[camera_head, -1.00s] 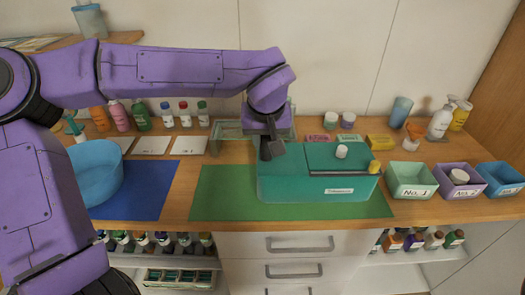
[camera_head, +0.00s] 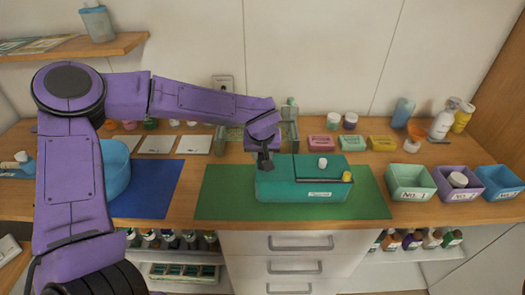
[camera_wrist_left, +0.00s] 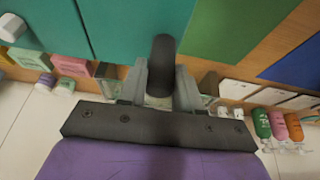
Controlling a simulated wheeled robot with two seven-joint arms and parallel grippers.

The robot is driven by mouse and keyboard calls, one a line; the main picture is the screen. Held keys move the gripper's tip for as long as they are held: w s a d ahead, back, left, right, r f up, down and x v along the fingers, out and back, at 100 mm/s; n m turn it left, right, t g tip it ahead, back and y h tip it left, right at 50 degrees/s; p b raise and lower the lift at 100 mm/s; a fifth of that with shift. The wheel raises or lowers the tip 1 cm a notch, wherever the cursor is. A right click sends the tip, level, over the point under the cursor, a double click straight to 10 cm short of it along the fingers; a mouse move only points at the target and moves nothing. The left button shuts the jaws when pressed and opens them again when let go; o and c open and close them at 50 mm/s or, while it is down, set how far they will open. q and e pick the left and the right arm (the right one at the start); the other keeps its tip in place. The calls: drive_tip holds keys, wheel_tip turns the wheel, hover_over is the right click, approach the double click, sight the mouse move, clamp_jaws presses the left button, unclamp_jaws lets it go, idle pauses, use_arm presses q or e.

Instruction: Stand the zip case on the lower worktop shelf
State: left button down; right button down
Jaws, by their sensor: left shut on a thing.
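The zip case (camera_head: 300,185) is a teal box with a dark strip, a white knob and a yellow knob on top. It is upright over the green mat (camera_head: 225,195); I cannot tell whether it rests on it. My left gripper (camera_head: 265,160) is at its left end, shut on a dark rounded part that looks like its handle. In the left wrist view this part stands between the fingers (camera_wrist_left: 161,82), beside the teal case (camera_wrist_left: 130,22). A low greenish see-through shelf (camera_head: 232,134) stands at the back of the worktop, partly hidden by my arm. My right gripper is out of view.
Pink, green and yellow boxes (camera_head: 352,143) lie behind the case to the right. Three open bins, the first pale green (camera_head: 410,182), stand at the right. A blue bowl (camera_head: 115,172) is at the left. Bottles stand back right. The mat's right end is clear.

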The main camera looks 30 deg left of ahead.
use_arm(q)
drive_tip(key=c, duration=0.8)
unclamp_jaws()
drive_tip(key=shift+r, duration=0.1)
